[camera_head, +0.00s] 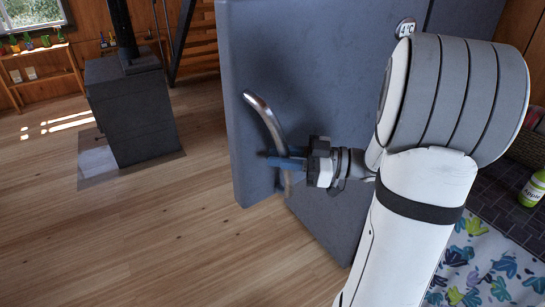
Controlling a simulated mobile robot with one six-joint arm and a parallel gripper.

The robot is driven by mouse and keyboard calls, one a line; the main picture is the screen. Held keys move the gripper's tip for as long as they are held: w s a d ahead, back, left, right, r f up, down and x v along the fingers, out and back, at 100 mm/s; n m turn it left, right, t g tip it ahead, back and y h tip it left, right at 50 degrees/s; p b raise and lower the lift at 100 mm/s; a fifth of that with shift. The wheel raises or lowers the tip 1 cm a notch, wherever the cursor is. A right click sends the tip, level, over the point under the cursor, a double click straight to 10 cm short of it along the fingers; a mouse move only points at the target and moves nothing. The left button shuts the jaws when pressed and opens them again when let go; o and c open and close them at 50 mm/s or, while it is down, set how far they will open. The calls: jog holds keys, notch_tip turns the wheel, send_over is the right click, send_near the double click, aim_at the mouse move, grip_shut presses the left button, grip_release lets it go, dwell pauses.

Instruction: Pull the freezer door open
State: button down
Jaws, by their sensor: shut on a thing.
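The freezer door (330,70) is a large blue-grey panel in the upper middle of the head view. Its lower left corner juts out past the blue-grey lower panel (335,228), so it appears to stand out from it; no interior shows. A curved metal handle (268,115) runs up and down near the door's left edge. My gripper (283,157) reaches in from the right and is shut on the lower part of the handle. The fingers partly hide the handle there.
A dark stove (130,108) stands on a floor plate at the left. The wooden floor (170,240) between it and the door is clear. A patterned rug (490,270) and a green bottle (533,190) are at the lower right. A round 4°C display (405,27) sits high on the panel.

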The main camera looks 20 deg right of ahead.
jog(key=shift+w+d+r, duration=0.1)
jog(key=shift+d+r, duration=0.1)
jog(key=c, duration=1.4)
grip_release()
jog(key=shift+d, duration=0.25)
jog(key=shift+c, duration=0.2)
jog(key=shift+o, duration=0.8)
jog(key=shift+a+f, duration=0.15)
jog(key=shift+a, duration=0.05)
jog(key=shift+d, duration=0.25)
jog(key=b+v, duration=0.1)
jog(key=v, duration=0.6)
jog(key=shift+s, duration=0.25)
jog(key=shift+d, duration=0.1)
